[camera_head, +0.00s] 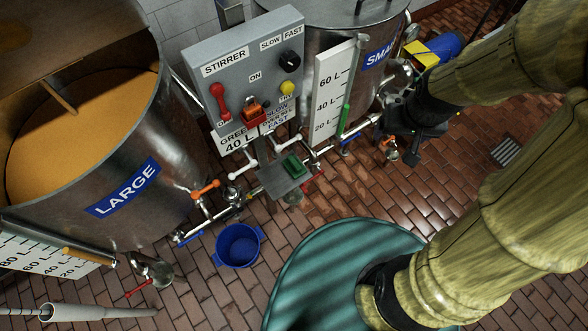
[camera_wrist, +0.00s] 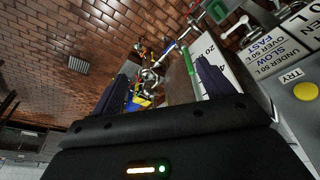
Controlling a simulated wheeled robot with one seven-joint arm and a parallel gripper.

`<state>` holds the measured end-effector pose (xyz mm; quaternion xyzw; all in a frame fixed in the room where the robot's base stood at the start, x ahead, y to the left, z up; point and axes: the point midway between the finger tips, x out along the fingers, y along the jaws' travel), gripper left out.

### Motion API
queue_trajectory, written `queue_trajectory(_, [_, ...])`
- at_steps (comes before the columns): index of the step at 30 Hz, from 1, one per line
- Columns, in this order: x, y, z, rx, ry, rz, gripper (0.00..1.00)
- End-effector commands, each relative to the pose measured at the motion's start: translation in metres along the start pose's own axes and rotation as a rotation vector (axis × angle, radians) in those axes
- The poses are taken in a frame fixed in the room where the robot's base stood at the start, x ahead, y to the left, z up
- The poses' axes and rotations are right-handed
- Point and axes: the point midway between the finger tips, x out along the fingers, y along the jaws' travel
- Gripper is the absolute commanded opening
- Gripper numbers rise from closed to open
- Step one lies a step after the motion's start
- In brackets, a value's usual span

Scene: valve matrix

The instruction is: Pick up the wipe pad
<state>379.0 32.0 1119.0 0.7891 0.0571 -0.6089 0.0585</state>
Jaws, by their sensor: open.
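The wipe pad appears to be the small green pad (camera_head: 294,166) lying on a grey shelf (camera_head: 279,181) under the stirrer panel, in the middle of the head view. A green patch that looks like the same pad (camera_wrist: 217,11) shows at the top edge of the wrist view. My gripper (camera_head: 388,106) is in front of the small tank, to the right of the pad and apart from it. In the wrist view its two dark fingers (camera_wrist: 163,86) are spread with nothing held between them. Its fingertips are hard to make out in the head view.
The stirrer panel (camera_head: 248,72) with knobs and levers stands above the shelf. A level gauge (camera_head: 333,92) stands between pad and gripper. Pipes with an orange valve handle (camera_head: 206,188) run beside the shelf. A blue bucket (camera_head: 238,246) is on the brick floor. The large tank (camera_head: 150,150) is left.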

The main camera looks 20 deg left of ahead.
Motion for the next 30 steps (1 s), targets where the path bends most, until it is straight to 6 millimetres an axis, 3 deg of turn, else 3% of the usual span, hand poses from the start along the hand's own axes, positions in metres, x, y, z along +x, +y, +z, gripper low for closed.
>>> queue_trajectory(1, [0.035, -0.011, -0.001, -0.046, 0.004, -0.009, 0.80])
queue_trajectory(10, [0.145, -0.081, -0.018, -0.306, 0.053, -0.076, 0.80])
queue_trajectory(21, [0.274, -0.180, -0.015, -0.578, 0.117, -0.198, 0.80])
queue_trajectory(25, [0.296, -0.204, -0.012, -0.633, 0.134, -0.231, 0.80])
queue_trajectory(30, [0.300, -0.213, -0.012, -0.655, 0.141, -0.244, 0.80])
